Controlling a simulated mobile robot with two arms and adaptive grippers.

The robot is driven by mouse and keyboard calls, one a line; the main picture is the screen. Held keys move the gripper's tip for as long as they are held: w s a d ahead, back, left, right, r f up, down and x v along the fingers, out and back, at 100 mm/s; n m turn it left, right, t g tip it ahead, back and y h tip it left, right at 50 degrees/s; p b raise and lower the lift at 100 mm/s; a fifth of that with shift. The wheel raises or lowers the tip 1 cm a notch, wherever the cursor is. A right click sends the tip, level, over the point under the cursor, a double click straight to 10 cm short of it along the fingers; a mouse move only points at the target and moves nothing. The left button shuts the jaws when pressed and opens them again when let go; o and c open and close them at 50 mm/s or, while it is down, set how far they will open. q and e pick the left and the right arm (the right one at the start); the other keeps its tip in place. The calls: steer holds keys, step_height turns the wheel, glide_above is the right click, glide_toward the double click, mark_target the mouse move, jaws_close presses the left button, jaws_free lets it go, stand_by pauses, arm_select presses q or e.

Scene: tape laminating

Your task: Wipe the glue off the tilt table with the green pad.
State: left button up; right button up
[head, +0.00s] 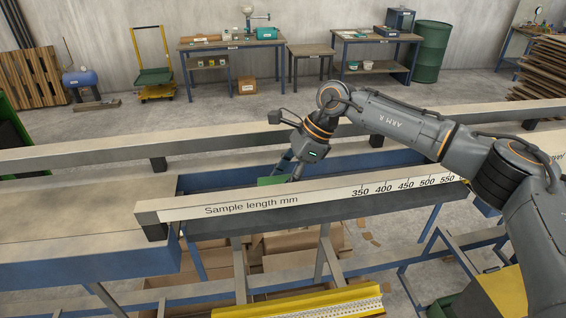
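My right gripper (290,170) reaches down from the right arm between the two long rails. Its fingers are at the green pad (270,181) and seem closed on it. The pad is low behind the front rail, which hides its lower part. A blue-edged surface (225,178), which may be the tilt table, lies between the rails under the pad. I cannot make out any glue on it, and whether the pad touches it is unclear. My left gripper is not in view.
The front rail (330,199) is marked "Sample length mm". The back rail (230,136) runs across behind the gripper. A wide blue-edged bench (80,225) is at left. A yellow perforated part (300,303) and cardboard boxes (290,262) are below. Workbenches stand far behind.

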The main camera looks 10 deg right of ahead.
steer(key=shift+r, duration=0.55)
steer(key=shift+a+r+p, duration=0.15)
steer(key=shift+r+p, duration=0.15)
steer(key=shift+r, duration=0.4)
steer(key=shift+a+r+p, duration=0.1)
steer(key=shift+r+p, duration=0.15)
steer(key=shift+r, duration=0.45)
steer(key=shift+d+r, duration=0.1)
steer(key=shift+d, duration=0.1)
steer(key=shift+a+r, duration=0.1)
